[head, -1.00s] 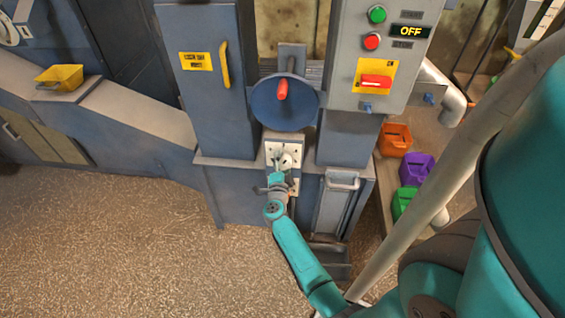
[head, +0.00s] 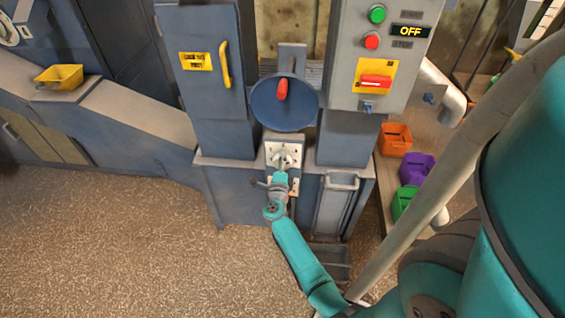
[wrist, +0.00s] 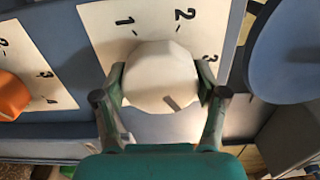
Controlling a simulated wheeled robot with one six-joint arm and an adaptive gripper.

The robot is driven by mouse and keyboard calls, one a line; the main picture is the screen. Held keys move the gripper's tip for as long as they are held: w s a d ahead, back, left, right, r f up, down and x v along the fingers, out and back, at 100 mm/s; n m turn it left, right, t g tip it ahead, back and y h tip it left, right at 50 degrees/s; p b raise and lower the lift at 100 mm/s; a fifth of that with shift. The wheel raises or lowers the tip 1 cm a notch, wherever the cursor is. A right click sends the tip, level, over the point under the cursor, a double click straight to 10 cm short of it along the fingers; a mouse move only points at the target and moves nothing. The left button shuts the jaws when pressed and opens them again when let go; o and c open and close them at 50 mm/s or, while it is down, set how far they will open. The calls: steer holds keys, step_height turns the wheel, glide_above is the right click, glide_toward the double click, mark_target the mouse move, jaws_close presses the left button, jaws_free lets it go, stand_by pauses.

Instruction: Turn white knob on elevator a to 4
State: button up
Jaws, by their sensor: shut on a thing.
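The white knob (wrist: 158,72) sits on a white dial plate (wrist: 100,30) with 1, 2 and 3 visible around it in the wrist view. A short dark mark on the knob's face lies at its lower right. No 4 shows on this dial; that part is behind my right finger or out of sight. My gripper (wrist: 162,82) is shut on the white knob, one finger on each side. In the head view my gripper (head: 281,168) is at the dial plate (head: 285,150) below the blue disc and covers most of the knob.
An orange knob (wrist: 10,96) on its own numbered plate is at the left in the wrist view. The blue disc (head: 284,104) with a red handle is just above my gripper. A grey control box (head: 345,60) reads OFF. Coloured bins (head: 395,139) stand at right.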

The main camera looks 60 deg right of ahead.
stand_by(0.3)
steer(key=o, duration=1.1)
steer(key=shift+o, duration=0.2)
steer(key=v, duration=1.2)
